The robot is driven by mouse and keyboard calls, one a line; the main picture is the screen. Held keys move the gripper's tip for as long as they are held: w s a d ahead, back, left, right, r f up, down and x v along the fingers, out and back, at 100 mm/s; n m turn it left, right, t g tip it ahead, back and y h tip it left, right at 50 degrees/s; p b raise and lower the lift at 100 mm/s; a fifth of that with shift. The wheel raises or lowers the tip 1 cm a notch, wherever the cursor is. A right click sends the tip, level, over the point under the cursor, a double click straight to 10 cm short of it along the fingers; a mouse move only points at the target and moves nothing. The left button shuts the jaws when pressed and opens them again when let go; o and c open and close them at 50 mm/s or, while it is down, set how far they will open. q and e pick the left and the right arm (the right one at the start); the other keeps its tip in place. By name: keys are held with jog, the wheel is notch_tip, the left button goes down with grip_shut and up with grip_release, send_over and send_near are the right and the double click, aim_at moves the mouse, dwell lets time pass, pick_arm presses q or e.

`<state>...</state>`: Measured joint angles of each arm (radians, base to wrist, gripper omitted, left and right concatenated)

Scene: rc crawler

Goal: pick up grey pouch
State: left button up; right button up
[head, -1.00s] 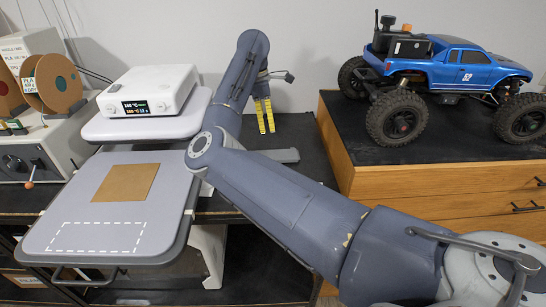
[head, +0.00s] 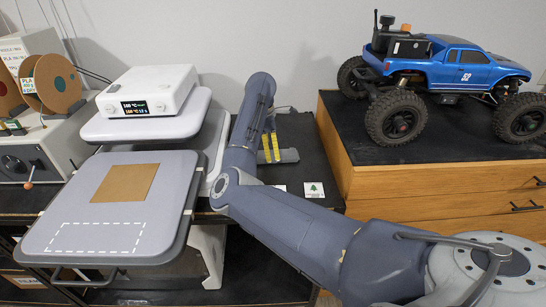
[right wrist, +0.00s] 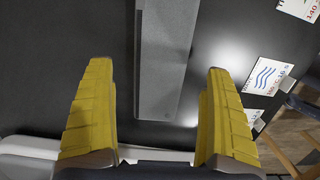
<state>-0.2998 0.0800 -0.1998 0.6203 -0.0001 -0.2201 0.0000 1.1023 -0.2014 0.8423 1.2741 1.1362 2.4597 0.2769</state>
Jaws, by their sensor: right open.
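A long flat grey piece, which looks like the grey pouch (head: 290,155), lies on the dark bench top behind my right arm. In the right wrist view the grey pouch (right wrist: 163,60) runs from the top edge down between the fingers, its near end in view. My right gripper (head: 270,148) has yellow fingers pointing down over the bench, beside the pouch in the head view. In the right wrist view the right gripper (right wrist: 157,95) is open, its fingers apart on either side of the pouch's line, with nothing held. Contact cannot be told. My left gripper is not in view.
Printed cards lie on the bench, one with blue waves (right wrist: 265,78) and one with a green tree (head: 314,189). A heat press (head: 150,92) stands at left. A blue truck (head: 455,70) sits on the wooden drawer unit (head: 400,180) at right.

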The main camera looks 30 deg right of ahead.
jog(key=shift+s+d+f, duration=0.1)
jog(key=shift+d+f, duration=0.1)
jog(key=shift+f, duration=1.2)
jog(key=c, duration=1.3)
